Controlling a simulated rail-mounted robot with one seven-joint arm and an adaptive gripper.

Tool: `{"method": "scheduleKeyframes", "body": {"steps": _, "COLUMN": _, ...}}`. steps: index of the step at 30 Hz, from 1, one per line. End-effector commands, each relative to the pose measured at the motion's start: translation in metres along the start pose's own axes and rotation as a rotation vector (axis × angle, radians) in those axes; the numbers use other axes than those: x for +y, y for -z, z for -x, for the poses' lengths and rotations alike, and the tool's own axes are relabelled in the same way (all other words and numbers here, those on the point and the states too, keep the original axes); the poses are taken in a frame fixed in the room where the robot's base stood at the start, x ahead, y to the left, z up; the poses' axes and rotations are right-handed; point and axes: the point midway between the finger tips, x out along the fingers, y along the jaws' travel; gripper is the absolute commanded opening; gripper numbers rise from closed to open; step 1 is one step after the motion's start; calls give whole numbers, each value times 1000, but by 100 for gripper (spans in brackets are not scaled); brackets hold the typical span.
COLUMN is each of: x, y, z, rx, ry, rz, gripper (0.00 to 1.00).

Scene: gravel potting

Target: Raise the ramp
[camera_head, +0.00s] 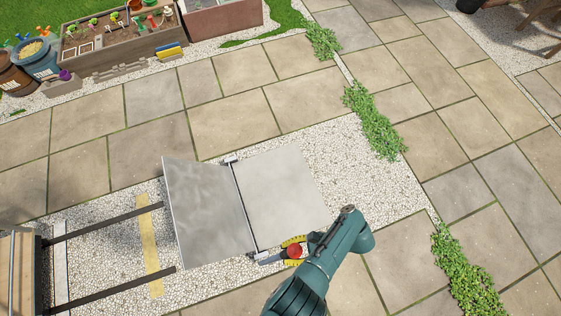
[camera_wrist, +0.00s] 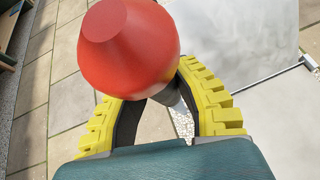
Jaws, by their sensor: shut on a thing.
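The ramp shows in the head view as two grey panels joined along a thin hinge bar (camera_head: 240,205). The left panel (camera_head: 208,212) looks tilted, its far left edge raised above the gravel; the right panel (camera_head: 282,195) looks flatter. A lever with a red knob (camera_wrist: 130,45) sits at the near end of the hinge bar. My gripper (camera_head: 281,252), with yellow fingers, is shut on the lever's dark shaft just under the knob. In the wrist view the knob hides part of the left finger, and a grey panel (camera_wrist: 235,40) shows beyond.
Two dark rails (camera_head: 105,219) run from a frame at the left towards the ramp, over gravel with a yellow strip (camera_head: 149,245). Paving surrounds the gravel bed. A wooden planter box (camera_head: 120,45) and barrels stand at the back left. Green plants (camera_head: 372,120) grow at the right.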

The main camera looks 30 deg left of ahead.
Motion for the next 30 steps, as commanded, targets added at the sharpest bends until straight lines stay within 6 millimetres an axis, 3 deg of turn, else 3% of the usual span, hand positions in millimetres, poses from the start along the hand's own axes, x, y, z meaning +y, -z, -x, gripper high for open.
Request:
{"method": "scheduleKeyframes", "body": {"steps": 19, "x": 1, "y": 8, "z": 3, "rx": -16, "ry": 3, "rz": -9, "gripper": 0}}
{"method": "scheduleKeyframes", "body": {"steps": 20, "x": 1, "y": 8, "z": 3, "rx": -16, "ry": 3, "rz": -9, "gripper": 35}}
{"method": "scheduleKeyframes", "body": {"steps": 23, "x": 0, "y": 7, "z": 3, "rx": -17, "ry": 3, "rz": -8, "gripper": 54}}
{"method": "scheduleKeyframes", "body": {"steps": 24, "x": 0, "y": 7, "z": 4, "rx": -17, "ry": 3, "rz": -8, "gripper": 58}}
{"method": "scheduleKeyframes", "body": {"steps": 30, "x": 0, "y": 7, "z": 5, "rx": -16, "ry": 3, "rz": -7, "gripper": 58}}
